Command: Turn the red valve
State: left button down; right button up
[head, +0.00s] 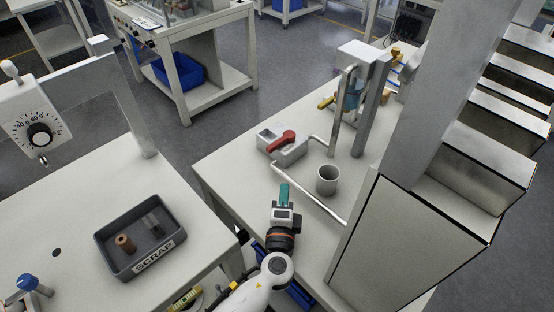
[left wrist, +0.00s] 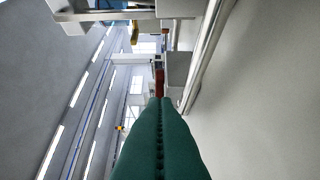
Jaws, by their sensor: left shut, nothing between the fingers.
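The red valve (head: 283,141) is a red lever handle on top of a white block (head: 292,154) on the right-hand table. It also shows in the left wrist view (left wrist: 159,82), small, just beyond the fingertips. My left gripper (head: 284,188) has green fingers, shut and empty, pointing toward the valve from the near side. In the head view there is a clear gap between the fingertips and the valve. The closed fingers (left wrist: 161,104) hide part of the block in the left wrist view. My right gripper is not in view.
A grey cup (head: 327,180) stands right of my left gripper. A metal pipe (head: 322,202) runs past it, and an upright pipe (head: 339,112) rises behind. A large metal cabinet (head: 400,245) bounds the right side. A SCRAP tray (head: 117,257) sits on the left table.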

pick_arm(q)
jog(key=p, duration=0.2)
send_near(278, 147)
jog(key=w+d, duration=0.1)
jog(key=w, duration=0.1)
jog(key=w+d, duration=0.2)
jog(key=shift+r, duration=0.2)
jog(key=shift+w+a+p, duration=0.4)
jog(key=shift+w+a, duration=0.35)
jog(key=shift+a, duration=0.05)
jog(key=shift+w+a+f, duration=0.15)
jog(key=shift+w+a, duration=0.3)
jog(key=shift+a, duration=0.05)
